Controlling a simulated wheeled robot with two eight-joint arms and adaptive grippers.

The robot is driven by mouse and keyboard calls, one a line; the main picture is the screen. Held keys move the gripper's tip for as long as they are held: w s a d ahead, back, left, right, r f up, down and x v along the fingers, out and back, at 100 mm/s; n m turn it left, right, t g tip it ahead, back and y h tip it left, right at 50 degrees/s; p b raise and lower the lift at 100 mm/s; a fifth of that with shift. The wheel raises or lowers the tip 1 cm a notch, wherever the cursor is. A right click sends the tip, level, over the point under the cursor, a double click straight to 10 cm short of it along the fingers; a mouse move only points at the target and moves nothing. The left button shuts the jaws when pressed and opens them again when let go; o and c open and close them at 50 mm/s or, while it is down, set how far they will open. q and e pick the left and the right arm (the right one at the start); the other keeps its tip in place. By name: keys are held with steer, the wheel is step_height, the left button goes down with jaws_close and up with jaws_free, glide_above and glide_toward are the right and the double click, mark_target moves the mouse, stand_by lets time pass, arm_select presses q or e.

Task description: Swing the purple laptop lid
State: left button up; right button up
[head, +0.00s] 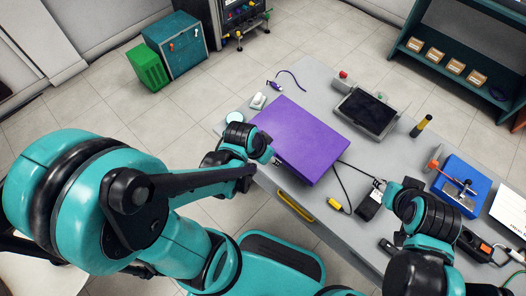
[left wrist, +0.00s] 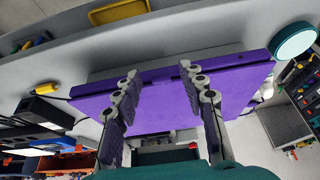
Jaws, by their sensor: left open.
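The purple laptop (head: 300,140) lies flat on the grey table, its lid looking closed. In the left wrist view the purple laptop (left wrist: 150,118) spans the middle, with its long edge towards the yellow drawer handle. My left gripper (head: 268,157) is at the laptop's near-left edge. In the left wrist view its two fingers (left wrist: 160,85) are apart, with the purple surface and edge between them and nothing held. I cannot tell whether the fingertips touch the laptop. My right gripper (head: 382,188) is right of the laptop, near a black adapter; its fingers are too small to read.
A dark tablet (head: 368,112) lies behind the laptop. The black adapter (head: 369,205) and its cable with a yellow plug (head: 338,204) lie to the right. A teal round object (head: 235,117) and a small white item (head: 257,101) stand left. A blue box (head: 460,182) is far right.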

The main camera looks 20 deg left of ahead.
arm_select(q)
steer(key=v, duration=1.1)
steer(key=shift+s+r, duration=0.1)
stand_by(0.4)
steer(key=r+n+t, duration=0.1)
steer(key=n, duration=0.1)
steer(key=w+r+n+t+y, duration=0.1)
steer(key=r, duration=0.1)
steer(key=shift+w+a+n+t+y, duration=0.2)
steer(key=shift+n+t+y, duration=0.1)
steer(key=shift+n, duration=0.1)
steer(key=shift+s, duration=0.1)
stand_by(0.4)
